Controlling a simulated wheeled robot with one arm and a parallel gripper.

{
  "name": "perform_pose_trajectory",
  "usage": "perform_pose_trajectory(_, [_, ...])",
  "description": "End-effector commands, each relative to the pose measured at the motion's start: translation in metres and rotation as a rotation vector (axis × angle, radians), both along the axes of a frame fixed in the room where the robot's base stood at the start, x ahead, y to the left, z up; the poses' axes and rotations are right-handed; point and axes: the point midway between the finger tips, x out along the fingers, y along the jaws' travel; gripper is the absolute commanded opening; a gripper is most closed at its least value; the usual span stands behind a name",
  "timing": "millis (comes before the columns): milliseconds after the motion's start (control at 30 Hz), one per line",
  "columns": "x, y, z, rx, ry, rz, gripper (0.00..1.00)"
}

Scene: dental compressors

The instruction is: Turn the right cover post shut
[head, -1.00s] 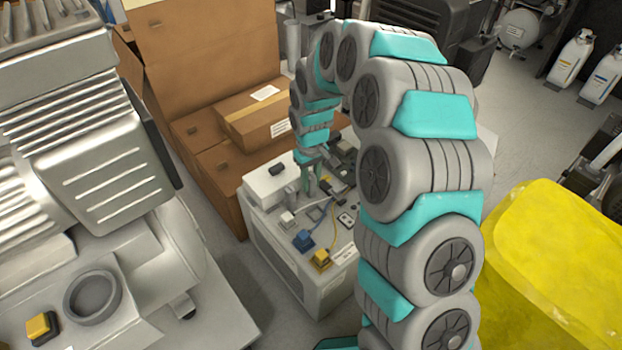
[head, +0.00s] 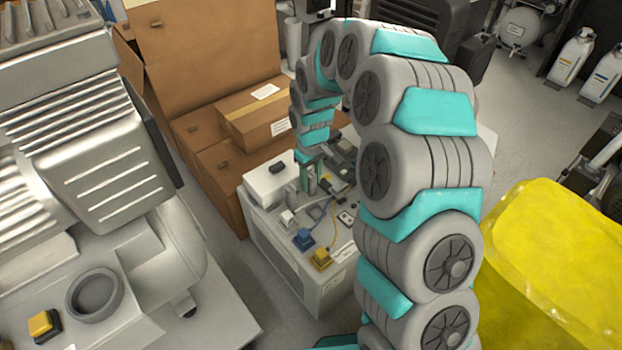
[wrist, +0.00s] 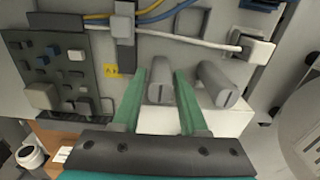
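Two short grey posts with a slot line on their end faces show in the wrist view. One post (wrist: 160,92) stands between my gripper's two green fingers. The other post (wrist: 218,85) is just right of the right finger, outside the grip. My gripper (wrist: 161,88) is open around the first post, with a narrow gap seeming to show on each side. In the head view my gripper (head: 308,178) is low over the panel on the white unit (head: 315,280). The posts are too small to make out there. I cannot tell which post is the right cover post.
Cardboard boxes (head: 200,80) stand behind the unit, a large compressor (head: 110,180) at left, and a yellow bin (head: 560,260) at right.

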Motion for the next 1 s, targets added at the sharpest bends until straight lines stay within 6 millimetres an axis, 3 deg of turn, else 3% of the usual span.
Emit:
perform_pose_trajectory(367, [0.0,0.0,0.007,-0.001,-0.001,-0.001,0.42])
perform_pose_trajectory(800, [0.001,0.0,0.07,0.001,-0.003,0.0,0.42])
perform_pose_trajectory(1000, [-0.001,0.0,0.078,0.0,0.002,0.0,0.42])
